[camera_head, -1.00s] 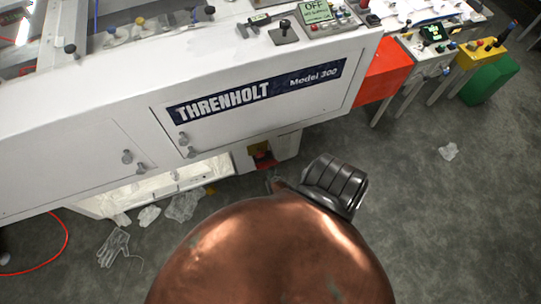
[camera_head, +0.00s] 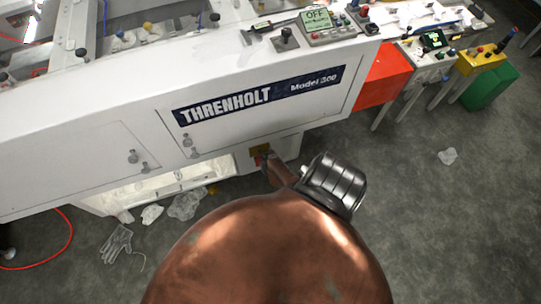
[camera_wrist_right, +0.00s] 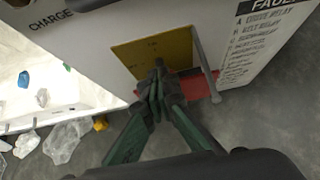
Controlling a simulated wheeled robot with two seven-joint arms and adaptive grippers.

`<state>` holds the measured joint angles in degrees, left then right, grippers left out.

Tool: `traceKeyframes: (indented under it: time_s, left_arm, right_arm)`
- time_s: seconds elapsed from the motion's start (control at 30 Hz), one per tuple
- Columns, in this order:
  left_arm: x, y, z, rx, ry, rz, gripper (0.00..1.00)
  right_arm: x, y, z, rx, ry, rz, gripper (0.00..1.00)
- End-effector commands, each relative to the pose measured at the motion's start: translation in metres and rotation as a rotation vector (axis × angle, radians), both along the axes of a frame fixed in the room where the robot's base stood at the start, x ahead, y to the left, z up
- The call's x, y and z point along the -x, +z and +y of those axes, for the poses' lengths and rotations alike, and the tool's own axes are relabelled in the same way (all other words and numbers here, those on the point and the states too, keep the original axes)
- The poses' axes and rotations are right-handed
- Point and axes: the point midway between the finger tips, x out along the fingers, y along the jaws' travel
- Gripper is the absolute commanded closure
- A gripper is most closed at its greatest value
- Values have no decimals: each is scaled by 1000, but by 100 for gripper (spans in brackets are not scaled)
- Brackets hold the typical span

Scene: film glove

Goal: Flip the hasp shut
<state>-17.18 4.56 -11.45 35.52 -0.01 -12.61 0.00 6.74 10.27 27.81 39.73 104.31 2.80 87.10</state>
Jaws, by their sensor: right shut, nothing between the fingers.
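A yellow plate (camera_wrist_right: 140,55) is on the lower white panel of the machine, with a red part (camera_wrist_right: 198,86) along its lower edge. A thin grey bar (camera_wrist_right: 205,62), which may be the hasp, stands out at the plate's right side and slants down across the red part. My right gripper (camera_wrist_right: 158,72) is shut and empty, its tips in front of the plate, left of the bar. I cannot tell whether they touch the plate. In the head view the yellow plate (camera_head: 259,151) is small and my right gripper (camera_head: 266,157) partly covers the red part. My left gripper is out of view.
The white machine body (camera_head: 270,105) overhangs the plate. A lit opening (camera_wrist_right: 45,85) lies to its left. Crumpled clear film (camera_head: 186,205) and a glove (camera_head: 117,243) lie on the floor, near a red hose (camera_head: 68,240). The floor at right is mostly clear.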

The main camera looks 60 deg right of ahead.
Motion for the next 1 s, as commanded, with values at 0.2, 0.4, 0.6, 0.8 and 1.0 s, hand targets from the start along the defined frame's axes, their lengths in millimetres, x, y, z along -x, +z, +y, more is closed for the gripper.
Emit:
traceKeyframes:
  time_s: [0.2,0.4,0.6,0.8,1.0]
  left_arm:
    - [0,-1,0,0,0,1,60]
    - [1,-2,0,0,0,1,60]
    - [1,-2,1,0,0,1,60]
    - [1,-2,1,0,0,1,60]
    - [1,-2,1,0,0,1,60]
  right_arm:
    - [-18,9,-13,14,-1,-16,100]
    - [-22,11,-18,18,0,-19,100]
    - [-22,11,-19,15,-2,-18,100]
    - [-21,11,-20,12,-2,-18,100]
    - [-21,11,-20,12,-3,-19,100]
